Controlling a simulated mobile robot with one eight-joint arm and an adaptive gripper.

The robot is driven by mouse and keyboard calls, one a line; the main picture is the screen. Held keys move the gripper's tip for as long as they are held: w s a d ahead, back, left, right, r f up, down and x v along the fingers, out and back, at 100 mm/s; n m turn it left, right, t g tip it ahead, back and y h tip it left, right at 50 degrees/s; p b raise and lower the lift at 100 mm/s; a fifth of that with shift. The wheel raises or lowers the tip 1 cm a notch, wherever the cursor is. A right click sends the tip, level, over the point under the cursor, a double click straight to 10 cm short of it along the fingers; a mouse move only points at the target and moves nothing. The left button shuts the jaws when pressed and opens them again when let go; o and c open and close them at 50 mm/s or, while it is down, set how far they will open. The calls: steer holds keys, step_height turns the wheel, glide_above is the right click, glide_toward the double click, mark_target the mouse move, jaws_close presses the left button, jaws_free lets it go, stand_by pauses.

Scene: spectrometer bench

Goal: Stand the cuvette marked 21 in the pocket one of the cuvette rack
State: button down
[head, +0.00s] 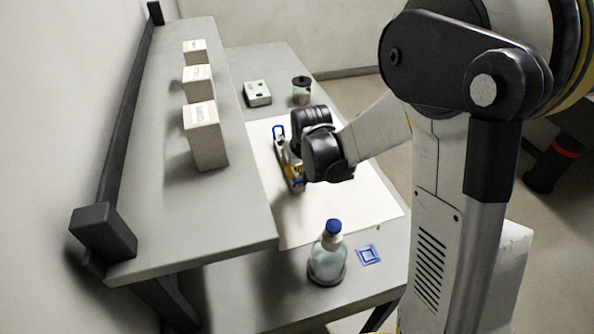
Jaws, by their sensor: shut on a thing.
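A long, narrow object that looks like the cuvette rack (282,157) lies on the white mat in the head view, partly hidden by my gripper. Blue parts show at its far and near ends, with an orange-brown patch near the front. My gripper (292,164) is low over this object, with its black wrist to the right. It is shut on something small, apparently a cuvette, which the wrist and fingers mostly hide. The mark 21, the pockets and the cuvette's tilt cannot be made out.
A white mat (340,208) covers mid-bench. A small pale device (257,93) and a dark-lidded jar (302,91) are behind. Several boxes (205,138) stand on the raised shelf (240,215) at left.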

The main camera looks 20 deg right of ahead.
steer(key=shift+f+b, duration=0.55)
steer(key=shift+f, duration=0.1)
steer(key=shift+f, duration=0.25)
stand_by(0.3)
steer(key=c, duration=1.4)
jaws_free()
steer(key=shift+r, duration=0.1)
steer(key=v, duration=1.2)
